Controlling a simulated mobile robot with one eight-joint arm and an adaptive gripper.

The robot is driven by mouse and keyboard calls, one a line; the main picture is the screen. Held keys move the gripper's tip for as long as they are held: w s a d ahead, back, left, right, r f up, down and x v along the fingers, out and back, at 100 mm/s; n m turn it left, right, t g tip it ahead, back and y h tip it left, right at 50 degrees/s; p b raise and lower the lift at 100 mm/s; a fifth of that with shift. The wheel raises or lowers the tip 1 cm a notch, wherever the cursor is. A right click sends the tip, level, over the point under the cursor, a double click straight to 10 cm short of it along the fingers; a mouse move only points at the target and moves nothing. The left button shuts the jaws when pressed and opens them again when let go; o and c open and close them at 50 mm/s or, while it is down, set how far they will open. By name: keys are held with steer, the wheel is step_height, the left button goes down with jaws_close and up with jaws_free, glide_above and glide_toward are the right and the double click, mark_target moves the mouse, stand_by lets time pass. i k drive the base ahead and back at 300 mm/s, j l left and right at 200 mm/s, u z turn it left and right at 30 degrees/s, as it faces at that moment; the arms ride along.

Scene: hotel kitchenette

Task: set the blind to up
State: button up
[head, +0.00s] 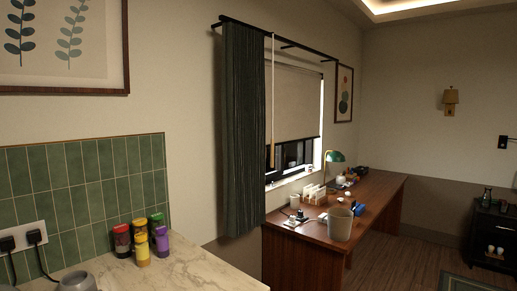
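The blind (292,103) is a pale roller blind in the window past the green curtain. It covers most of the window, and its dark bottom edge hangs above the sill. A strip of dark glass (293,154) shows below it. A thin pale cord or wand (272,90) hangs in front of the blind's left side, with a wood-coloured end (272,156) low down. The curtain (245,130) hides the left part of the window. My gripper is not in view.
A marble counter (165,272) with several coloured jars (141,240) is at near left. Open floor (395,262) lies right of the desk.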

mark_target(267, 146)
steer(key=i+l, duration=0.15)
steer(key=i, duration=0.3)
steer(key=i+l+u, duration=0.15)
steer(key=i, duration=0.3)
steer(key=i+l, duration=0.15)
steer(key=i, duration=0.35)
steer(key=i+l+u, duration=0.1)
steer(key=i, duration=0.35)
steer(key=i+l, duration=0.25)
steer(key=i, duration=0.15)
steer(key=i+u, duration=0.05)
